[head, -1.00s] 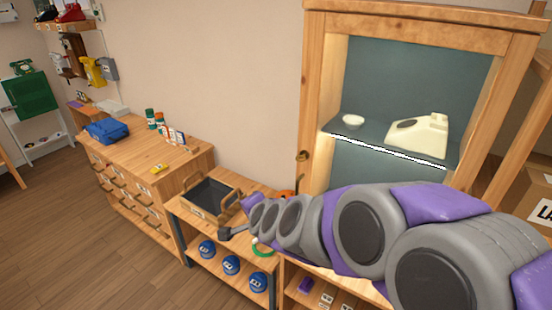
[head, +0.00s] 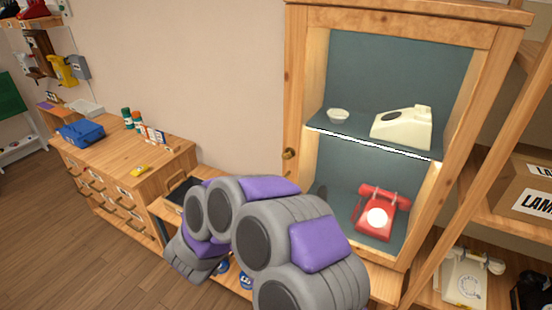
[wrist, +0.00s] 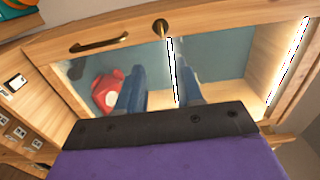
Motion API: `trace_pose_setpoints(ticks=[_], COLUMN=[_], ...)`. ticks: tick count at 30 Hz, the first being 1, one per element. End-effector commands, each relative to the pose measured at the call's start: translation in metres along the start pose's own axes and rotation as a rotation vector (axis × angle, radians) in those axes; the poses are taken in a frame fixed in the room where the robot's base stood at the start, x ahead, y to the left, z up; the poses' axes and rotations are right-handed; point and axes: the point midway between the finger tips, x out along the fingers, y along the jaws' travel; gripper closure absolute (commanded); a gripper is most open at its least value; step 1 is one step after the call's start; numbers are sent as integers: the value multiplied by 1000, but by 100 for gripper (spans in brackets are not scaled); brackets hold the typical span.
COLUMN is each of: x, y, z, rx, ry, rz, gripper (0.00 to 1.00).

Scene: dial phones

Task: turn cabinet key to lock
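The wooden cabinet (head: 294,120) stands at the right in the head view, with a teal back and a lit inside. A small brass fitting (head: 289,153), perhaps the key or lock, sits on its left upright. In the wrist view a round brass fitting (wrist: 160,27) shows on the cabinet frame, near a brass handle (wrist: 100,43). I cannot make out the key's shape or angle. My gripper (wrist: 160,76) points toward the cabinet front, its two blue-grey fingers apart with nothing between them. The round fitting lies beyond the fingertips, apart from them. My arm hides the gripper in the head view.
A low drawer unit (head: 125,185) stands left. Boxes (head: 528,190) and another cream phone (head: 465,280) are on shelving close at right.

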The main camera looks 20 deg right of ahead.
Motion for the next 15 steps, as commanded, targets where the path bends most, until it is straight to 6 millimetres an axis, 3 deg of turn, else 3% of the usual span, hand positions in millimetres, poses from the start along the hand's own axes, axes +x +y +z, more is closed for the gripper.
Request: trace_pose_setpoints(ticks=[5,15], x=[18,77], y=[-1,0], z=[1,1], rx=[1,-2], ry=[4,3], rz=[-6,-3], gripper=[64,64])
